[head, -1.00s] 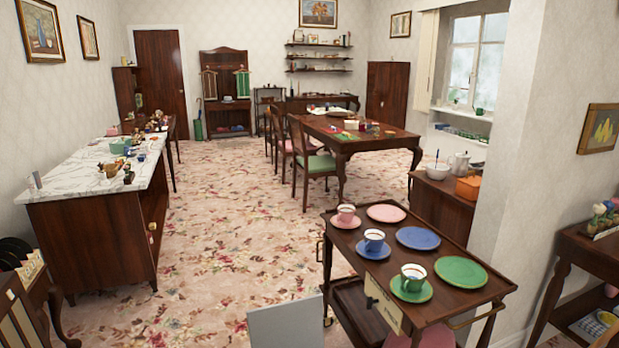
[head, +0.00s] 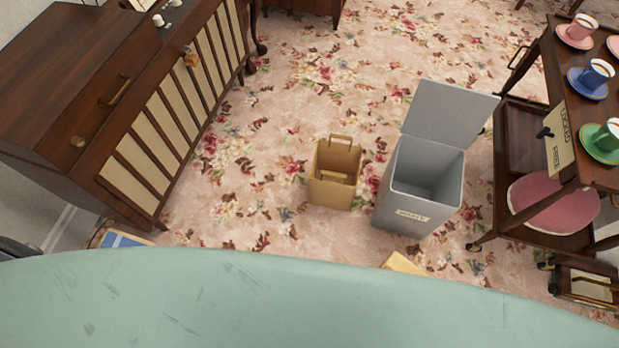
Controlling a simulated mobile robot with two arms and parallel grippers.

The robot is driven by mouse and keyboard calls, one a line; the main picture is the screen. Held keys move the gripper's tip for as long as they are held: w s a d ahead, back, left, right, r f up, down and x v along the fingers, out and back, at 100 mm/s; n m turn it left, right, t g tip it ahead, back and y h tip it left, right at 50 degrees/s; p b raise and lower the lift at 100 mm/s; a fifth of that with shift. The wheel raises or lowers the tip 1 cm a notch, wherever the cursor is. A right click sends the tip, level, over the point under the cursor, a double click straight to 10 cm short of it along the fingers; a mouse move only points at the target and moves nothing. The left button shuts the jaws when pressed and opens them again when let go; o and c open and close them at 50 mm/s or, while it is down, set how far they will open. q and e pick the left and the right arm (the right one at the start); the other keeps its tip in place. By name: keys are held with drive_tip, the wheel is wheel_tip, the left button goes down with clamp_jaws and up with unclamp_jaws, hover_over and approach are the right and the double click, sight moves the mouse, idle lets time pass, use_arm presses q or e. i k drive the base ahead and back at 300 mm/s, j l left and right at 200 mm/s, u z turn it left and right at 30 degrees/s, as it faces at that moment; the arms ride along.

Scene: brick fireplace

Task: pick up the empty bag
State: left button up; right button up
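A small brown paper bag (head: 335,174) with handles stands upright and open on the floral carpet, near the middle of the head view. Its inside looks empty from here. It stands just left of a grey bin. Neither of my grippers shows in the view.
The grey bin (head: 405,198) has its lid raised. A dark wooden cabinet (head: 130,110) stands at the left. A trolley (head: 545,130) with cups and saucers stands at the right. A pale green surface (head: 250,300) fills the bottom. Carpet (head: 300,70) behind the bag is clear.

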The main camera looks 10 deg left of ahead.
sight(334, 175)
drive_tip(key=i+j+z, duration=0.1)
drive_tip(key=z, duration=0.35)
drive_tip(key=j+z, duration=0.3)
drive_tip(key=z, duration=0.15)
drive_tip(key=j+z, duration=0.25)
drive_tip(key=z, duration=0.15)
